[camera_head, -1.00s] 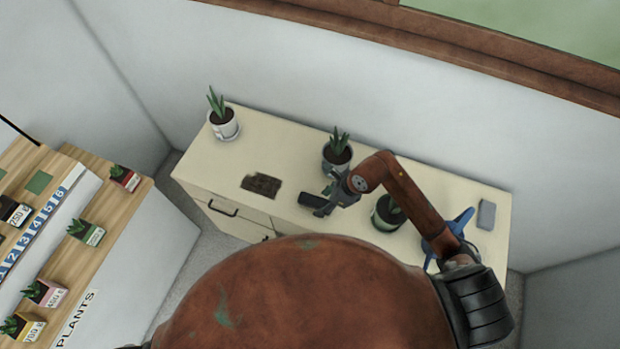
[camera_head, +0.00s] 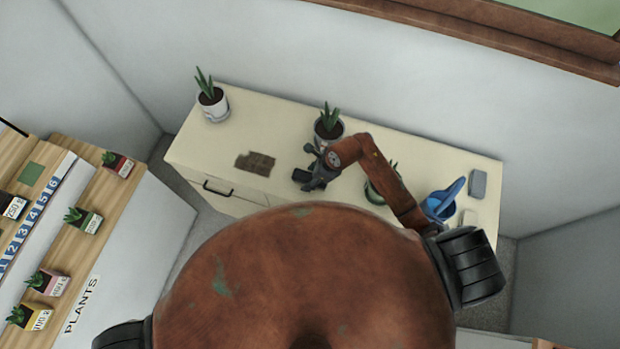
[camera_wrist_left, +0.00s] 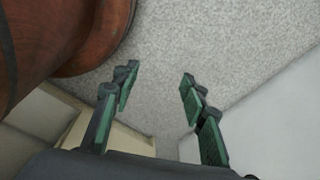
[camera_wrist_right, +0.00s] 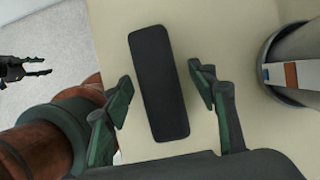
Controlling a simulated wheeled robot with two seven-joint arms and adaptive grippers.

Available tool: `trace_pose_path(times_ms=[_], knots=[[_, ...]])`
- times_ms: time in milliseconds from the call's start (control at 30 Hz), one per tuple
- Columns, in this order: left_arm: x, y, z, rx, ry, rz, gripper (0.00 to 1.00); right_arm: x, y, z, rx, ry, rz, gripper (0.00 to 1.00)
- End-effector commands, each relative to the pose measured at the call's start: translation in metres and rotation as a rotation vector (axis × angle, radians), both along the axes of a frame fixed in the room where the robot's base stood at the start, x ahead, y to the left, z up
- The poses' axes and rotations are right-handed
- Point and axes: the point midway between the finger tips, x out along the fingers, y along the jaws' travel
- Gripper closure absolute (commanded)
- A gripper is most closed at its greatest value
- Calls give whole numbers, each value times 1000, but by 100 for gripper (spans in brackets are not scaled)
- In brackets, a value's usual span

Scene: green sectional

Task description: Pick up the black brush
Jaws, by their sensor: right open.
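The black brush (camera_head: 300,175) is a dark oblong block on the cream cabinet top, left of the front plant pots. In the right wrist view the black brush (camera_wrist_right: 158,85) lies lengthwise between the spread fingers of my right gripper (camera_wrist_right: 162,84), with gaps on both sides. My right gripper (camera_head: 312,180) is open and over the brush in the head view. Whether its tips are at the brush's height I cannot tell. My left gripper (camera_wrist_left: 158,90) is open and empty above grey floor. It is outside the head view.
On the cabinet top (camera_head: 280,118) stand a white-potted plant (camera_head: 213,102), a dark-potted plant (camera_head: 328,128) close behind the right gripper, and another pot (camera_head: 374,192) partly behind my arm. A brown patch (camera_head: 256,163) lies left of the brush. A blue item (camera_head: 443,203) and grey block (camera_head: 478,183) are right.

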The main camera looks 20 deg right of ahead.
Motion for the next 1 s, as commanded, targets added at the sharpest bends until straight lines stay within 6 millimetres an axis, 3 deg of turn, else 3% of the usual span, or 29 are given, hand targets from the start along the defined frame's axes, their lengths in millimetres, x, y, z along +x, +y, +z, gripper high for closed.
trace_pose_path(times_ms=[433,833,1000], knots=[[-27,1,-5,2,35,6,60,0,-1,-3,-1,0,0,47],[-17,1,-5,2,23,4,60,0,0,-4,0,0,0,47],[-15,0,-5,1,19,3,60,0,0,-4,0,0,0,57]])
